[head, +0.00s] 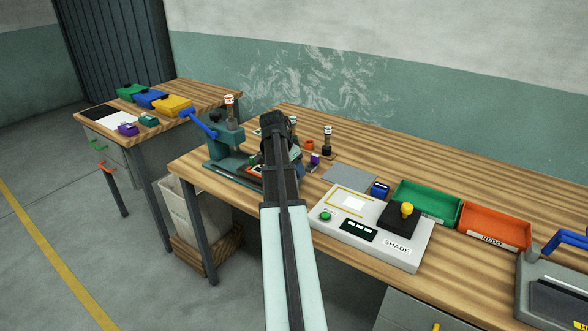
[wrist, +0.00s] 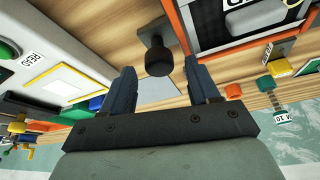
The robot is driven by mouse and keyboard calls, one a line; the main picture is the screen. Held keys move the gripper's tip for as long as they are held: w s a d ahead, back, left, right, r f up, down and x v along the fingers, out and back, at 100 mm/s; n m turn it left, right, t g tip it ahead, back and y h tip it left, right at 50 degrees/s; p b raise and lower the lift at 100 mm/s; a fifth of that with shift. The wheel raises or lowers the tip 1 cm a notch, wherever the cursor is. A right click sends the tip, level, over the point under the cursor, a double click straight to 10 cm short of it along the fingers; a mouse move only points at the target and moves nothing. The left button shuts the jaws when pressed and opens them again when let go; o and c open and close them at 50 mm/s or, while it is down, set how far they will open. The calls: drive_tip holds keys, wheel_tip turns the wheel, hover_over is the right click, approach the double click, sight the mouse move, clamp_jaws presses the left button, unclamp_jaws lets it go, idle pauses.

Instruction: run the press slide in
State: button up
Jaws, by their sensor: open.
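The teal press (head: 225,145) with a blue lever stands at the left of the near bench. Its slide, an orange-edged tray (head: 257,170), shows partly at the press foot; my arm hides the rest. In the wrist view, an orange-framed dark tray (wrist: 235,30) lies at the upper right. A black knob (wrist: 158,58) on a short grey bracket sits beside that frame. My gripper (wrist: 160,78) is open, with its blue fingers to either side of the knob in the picture. I cannot tell whether they touch it. In the head view my gripper (head: 287,160) is mostly hidden by my arm.
A control box (head: 372,228) with a green button and yellow-topped knob stands right of my arm. Green (head: 428,203) and orange (head: 494,226) bins are beyond it. An orange ring (head: 310,145), a purple block (head: 315,159) and a stamp-like post (head: 327,140) stand near my gripper.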

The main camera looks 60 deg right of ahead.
drive_tip(key=shift+d+f, duration=0.15)
drive_tip(key=shift+f, duration=0.2)
clamp_jaws()
idle(0.5)
